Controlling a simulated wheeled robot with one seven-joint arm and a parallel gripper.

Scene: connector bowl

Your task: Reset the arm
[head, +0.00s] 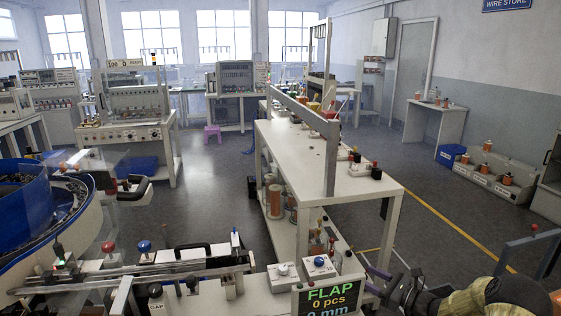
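My gripper (372,279) is at the bottom right of the head view, just right of the display reading "FLAP 0 pcs" (328,300). My arm (465,301), dark with a yellowish cover, runs from the gripper to the lower right edge. The picture's bottom edge cuts off part of the arm.
A blue feeder bowl (22,207) stands at the left, with a metal rail (150,274) running right from it. A long white bench (290,150) extends away in the middle. Open floor (440,220) lies to the right.

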